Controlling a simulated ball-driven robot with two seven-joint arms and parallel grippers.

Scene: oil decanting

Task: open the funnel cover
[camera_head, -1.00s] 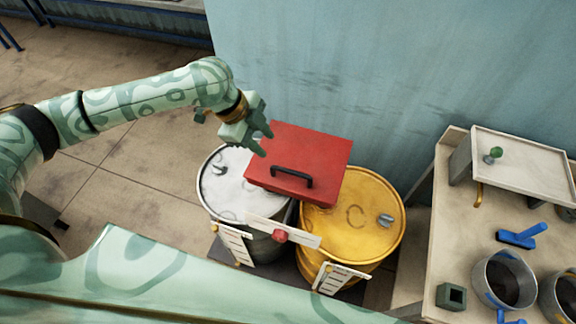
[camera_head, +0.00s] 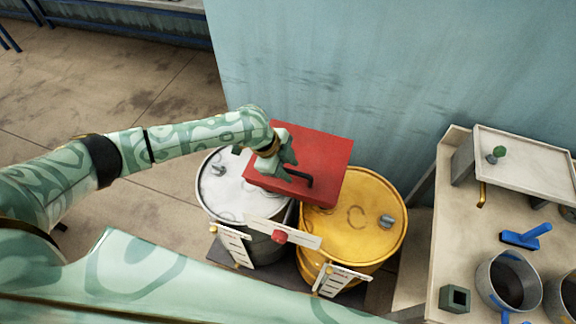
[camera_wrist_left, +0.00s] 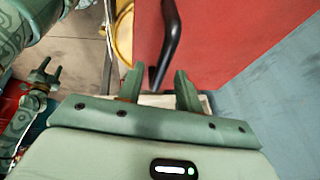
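The funnel cover (camera_head: 325,150) is a red, flat, box-like lid with a black bar handle (camera_head: 305,180) near its front edge. It lies closed above the white drum and the yellow drum. My left gripper (camera_head: 288,170) is over the cover's left part, at the handle's left end. In the left wrist view the red cover (camera_wrist_left: 235,35) fills the upper right. The black handle (camera_wrist_left: 171,40) reaches down between the left gripper's two parted fingers (camera_wrist_left: 158,76). My right gripper (camera_wrist_left: 47,72) shows small at the left of that view, fingers apart and empty.
The white drum (camera_head: 225,190) and yellow drum (camera_head: 365,225) stand under the cover, with a white label plate and red knob (camera_head: 280,237) in front. A bench (camera_head: 455,215) at right holds metal pots (camera_head: 505,280) and a blue tool (camera_head: 525,236). The wall is behind.

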